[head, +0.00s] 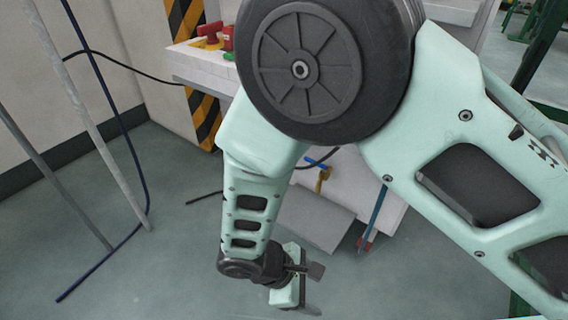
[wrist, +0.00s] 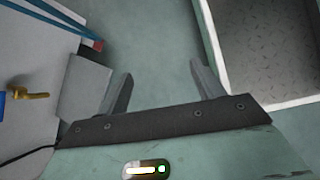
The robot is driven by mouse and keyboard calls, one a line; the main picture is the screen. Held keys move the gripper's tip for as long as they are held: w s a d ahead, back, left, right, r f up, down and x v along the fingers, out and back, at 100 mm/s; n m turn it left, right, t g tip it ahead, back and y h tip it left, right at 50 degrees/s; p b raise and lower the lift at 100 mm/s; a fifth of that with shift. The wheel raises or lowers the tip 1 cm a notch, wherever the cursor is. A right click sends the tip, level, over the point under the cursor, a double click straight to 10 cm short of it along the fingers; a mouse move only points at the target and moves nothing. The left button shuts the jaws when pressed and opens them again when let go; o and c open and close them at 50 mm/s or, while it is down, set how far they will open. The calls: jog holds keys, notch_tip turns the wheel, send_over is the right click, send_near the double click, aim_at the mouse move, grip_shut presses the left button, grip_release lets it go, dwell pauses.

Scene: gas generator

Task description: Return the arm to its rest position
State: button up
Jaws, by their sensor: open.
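My arm fills much of the head view, with its mint-green links and a large dark round joint. My gripper (head: 314,289) hangs low in the middle of the head view, above the grey floor. In the wrist view my gripper (wrist: 160,84) shows two dark fingers spread wide apart, with only floor between them. It is open and empty, and touches nothing that I can see.
A white machine (head: 352,192) with a brass valve (head: 322,178) and blue handle stands behind my arm. Pipes (head: 75,110) stand at left. A light-rimmed tray or platform (wrist: 208,40) lies right of my fingers. Floor is open at lower left.

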jog(key=s+d+r+m+y, duration=0.2)
jog(key=d+r+m+y, duration=0.1)
jog(key=r, duration=0.5)
jog(key=s+d+r+m+y, duration=0.1)
jog(key=d+r+m+y, duration=0.15)
jog(key=r, duration=0.65)
jog(key=s+d+r+m+y, duration=0.2)
jog(key=d+r+m+y, duration=0.15)
jog(key=r, duration=0.45)
notch_tip(320, 180, up, 38)
jog(key=h+p, duration=0.1)
jog(key=p, duration=3.7)
jog(key=shift+s+a+r, duration=0.15)
jog(key=shift+a, duration=0.05)
